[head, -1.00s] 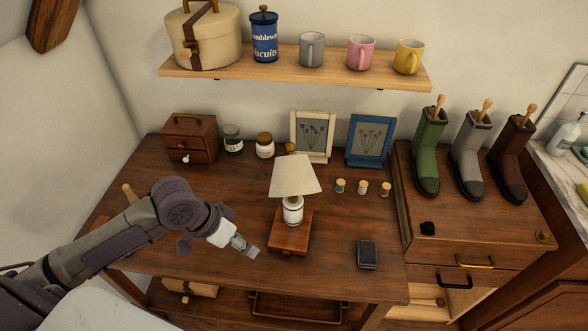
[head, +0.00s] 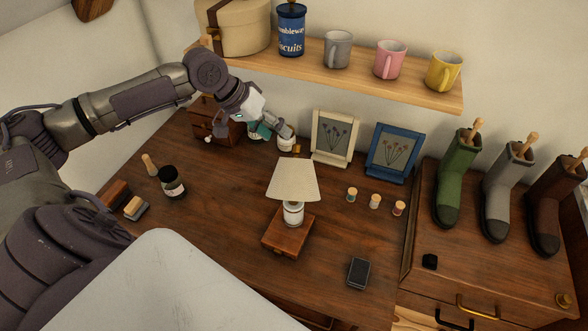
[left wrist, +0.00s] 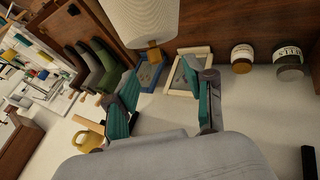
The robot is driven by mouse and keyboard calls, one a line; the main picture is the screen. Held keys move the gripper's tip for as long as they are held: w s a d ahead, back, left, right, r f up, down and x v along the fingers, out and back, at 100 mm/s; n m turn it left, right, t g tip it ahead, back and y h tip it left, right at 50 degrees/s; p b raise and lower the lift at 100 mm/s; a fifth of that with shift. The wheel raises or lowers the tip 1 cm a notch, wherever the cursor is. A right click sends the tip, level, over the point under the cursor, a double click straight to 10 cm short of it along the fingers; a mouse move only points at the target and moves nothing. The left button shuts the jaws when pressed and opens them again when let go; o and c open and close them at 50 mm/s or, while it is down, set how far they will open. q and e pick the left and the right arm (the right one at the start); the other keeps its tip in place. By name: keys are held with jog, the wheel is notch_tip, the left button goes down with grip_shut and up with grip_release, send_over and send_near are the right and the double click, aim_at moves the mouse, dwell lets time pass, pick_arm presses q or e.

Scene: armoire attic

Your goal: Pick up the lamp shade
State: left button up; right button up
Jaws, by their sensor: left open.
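The cream lamp shade (head: 293,180) sits on a lamp with a white base (head: 293,214), upright on a wooden block (head: 288,236) on the desk. My left gripper (head: 272,132) is open and empty, behind and above the shade, near the back wall, apart from it. In the left wrist view, the ribbed shade (left wrist: 140,22) shows at the top, with its brass finial (left wrist: 153,56) pointing down the picture. The open fingers (left wrist: 160,98) show below it, with nothing between them. My right gripper is not in view.
The wall shelf (head: 345,70) with mugs hangs close above my left gripper. A cream frame (head: 335,138) and blue frame (head: 391,153) stand behind the lamp. A dark jar (head: 172,182) stands left. The desk between jar and lamp is clear.

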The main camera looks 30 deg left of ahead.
aim_at(294, 147)
pick_arm(q)
jog(key=shift+w+d+f, duration=0.7)
jog(key=shift+d+f, duration=0.05)
jog(key=shift+w+d+f+p, duration=0.2)
jog(key=shift+d+f+p, duration=0.15)
jog(key=shift+f+p, duration=0.1)
jog(key=p+x, duration=0.1)
jog(key=x, duration=0.2)
jog(key=shift+d+f, duration=0.1)
jog(key=shift+f, duration=0.2)
jog(key=shift+w+d+f, duration=0.1)
jog(key=shift+w+f, duration=0.1)
jog(key=shift+s, duration=0.1)
jog(key=shift+c, duration=0.6)
jog(key=c, duration=0.8)
grip_shut()
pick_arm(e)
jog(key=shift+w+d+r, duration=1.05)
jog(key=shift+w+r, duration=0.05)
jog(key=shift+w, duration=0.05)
